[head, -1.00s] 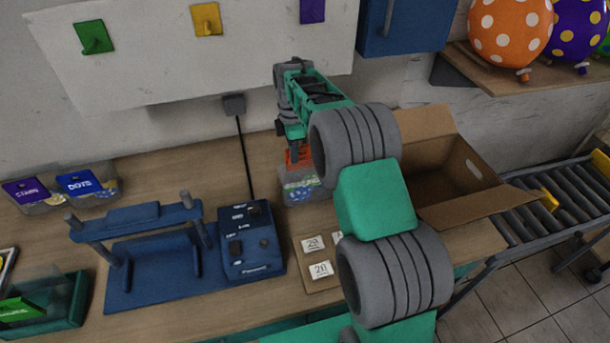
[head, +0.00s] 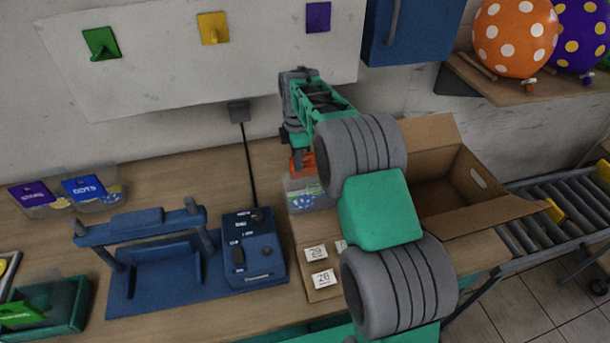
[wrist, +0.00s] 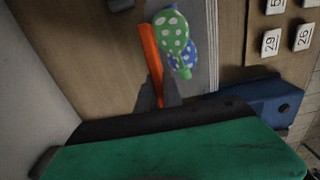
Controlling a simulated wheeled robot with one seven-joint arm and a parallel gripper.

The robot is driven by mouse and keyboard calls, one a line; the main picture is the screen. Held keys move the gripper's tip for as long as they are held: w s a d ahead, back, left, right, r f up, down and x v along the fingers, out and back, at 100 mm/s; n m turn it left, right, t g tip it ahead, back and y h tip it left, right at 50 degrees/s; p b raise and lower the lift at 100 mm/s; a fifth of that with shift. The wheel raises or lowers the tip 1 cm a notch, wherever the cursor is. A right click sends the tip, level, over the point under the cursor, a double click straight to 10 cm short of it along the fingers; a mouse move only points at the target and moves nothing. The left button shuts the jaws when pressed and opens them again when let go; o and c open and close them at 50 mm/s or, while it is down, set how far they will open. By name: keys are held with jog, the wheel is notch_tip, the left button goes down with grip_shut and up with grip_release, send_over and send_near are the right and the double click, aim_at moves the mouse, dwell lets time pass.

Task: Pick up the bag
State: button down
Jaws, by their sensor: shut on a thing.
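The bag (head: 306,201) is a clear pouch with an orange strip along its top and green and blue dotted balloons showing on it. It is at the table's middle, left of the open cardboard box. My gripper (head: 298,167) is above it, shut on the orange top strip. In the wrist view the bag (wrist: 205,75) extends beyond my gripper (wrist: 158,92), whose dark fingers close on the orange strip. My arm covers part of the bag's right side in the head view. I cannot tell whether its bottom touches the table.
The open cardboard box (head: 485,212) stands right of my arm, beside a roller conveyor (head: 570,205). A blue press (head: 150,265) with a control box (head: 252,250) is at left. Number cards (head: 320,279) lie in front of the bag. Two other pouches (head: 85,190) stand at far left.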

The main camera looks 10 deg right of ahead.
aim_at(303, 182)
jog(key=shift+r, duration=0.1)
jog(key=shift+w+r, duration=0.1)
jog(key=shift+r, duration=0.45)
jog(key=s+d+r+b, duration=0.1)
jog(key=s+r+b, duration=0.4)
jog(key=s+r, duration=0.6)
jog(key=s, duration=0.3)
jog(key=shift+r+b, duration=0.35)
jog(key=shift+r, duration=0.05)
